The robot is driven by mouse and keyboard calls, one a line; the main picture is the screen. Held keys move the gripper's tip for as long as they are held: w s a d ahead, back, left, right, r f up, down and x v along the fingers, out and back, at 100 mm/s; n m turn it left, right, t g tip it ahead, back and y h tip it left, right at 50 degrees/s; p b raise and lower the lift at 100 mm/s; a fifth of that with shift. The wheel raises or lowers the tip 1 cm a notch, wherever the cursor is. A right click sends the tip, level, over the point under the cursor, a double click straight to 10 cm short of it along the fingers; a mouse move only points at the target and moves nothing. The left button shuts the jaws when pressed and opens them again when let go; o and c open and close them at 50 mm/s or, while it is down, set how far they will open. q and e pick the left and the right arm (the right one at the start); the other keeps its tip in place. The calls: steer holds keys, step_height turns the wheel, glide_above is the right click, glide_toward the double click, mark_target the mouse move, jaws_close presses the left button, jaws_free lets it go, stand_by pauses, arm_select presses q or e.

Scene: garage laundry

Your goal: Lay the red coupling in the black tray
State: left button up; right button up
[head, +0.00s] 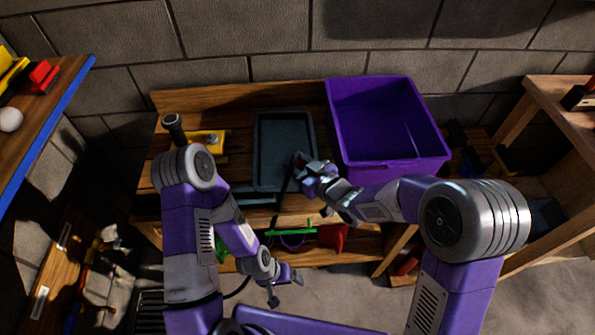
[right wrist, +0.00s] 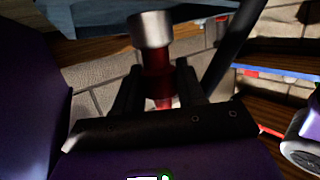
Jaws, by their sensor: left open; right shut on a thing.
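The red coupling (right wrist: 158,75), with a silver end, is between the fingers of my right gripper (right wrist: 159,92) in the right wrist view. My right gripper is shut on it. In the head view my right gripper (head: 302,168) is at the right side of the black tray (head: 284,135), near its front half; the coupling cannot be made out there. The tray lies on the wooden bench and its visible floor looks empty. My left gripper (head: 285,287) is open and empty, low in front of the bench.
A purple bin (head: 384,164) stands just right of the tray. A yellow object (head: 212,138) and a dark cylinder (head: 173,127) are at the bench's left. A red funnel-like item (head: 333,236) and green items are on the shelf below. A dark rod (right wrist: 230,50) passes beside the right gripper.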

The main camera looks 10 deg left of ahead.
step_height(320, 180, down, 3)
steer(key=shift+f+b, duration=0.1)
steer(key=shift+b, duration=0.35)
steer(key=o, duration=1.1)
steer(key=shift+c, duration=0.2)
steer(key=shift+d+r, duration=0.1)
steer(key=shift+r, duration=0.1)
steer(key=p+v, duration=0.2)
steer(key=v, duration=0.9)
steer(key=shift+s+d, duration=0.3)
